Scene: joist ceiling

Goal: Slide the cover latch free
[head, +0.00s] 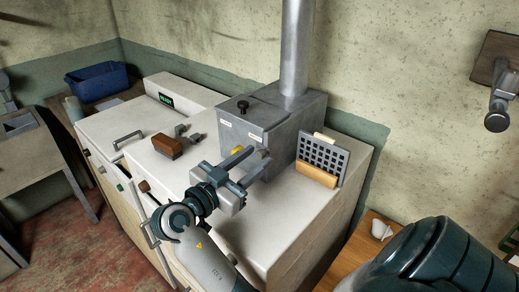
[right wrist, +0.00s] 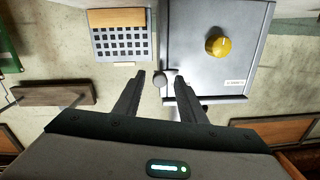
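A grey metal box (head: 270,112) with a pipe rising from it stands on the white counter. Its front has a yellow knob (head: 237,151), also seen in the right wrist view (right wrist: 217,42), and small white labels. A small rounded grey piece (right wrist: 160,78) shows at the box's edge in the right wrist view; I cannot tell for sure that it is the cover latch. My right gripper (head: 256,158) is open in front of the box. In the right wrist view its fingertips (right wrist: 160,84) lie on either side of the grey piece, with gaps visible. My left gripper is not in view.
A dark perforated plate with wooden strips (head: 322,158) stands right of the box. A brown wooden block (head: 167,146) and small metal parts lie on the counter (head: 110,122) to the left. A blue bin (head: 96,80) is farther back. A black knob (head: 243,105) tops the box.

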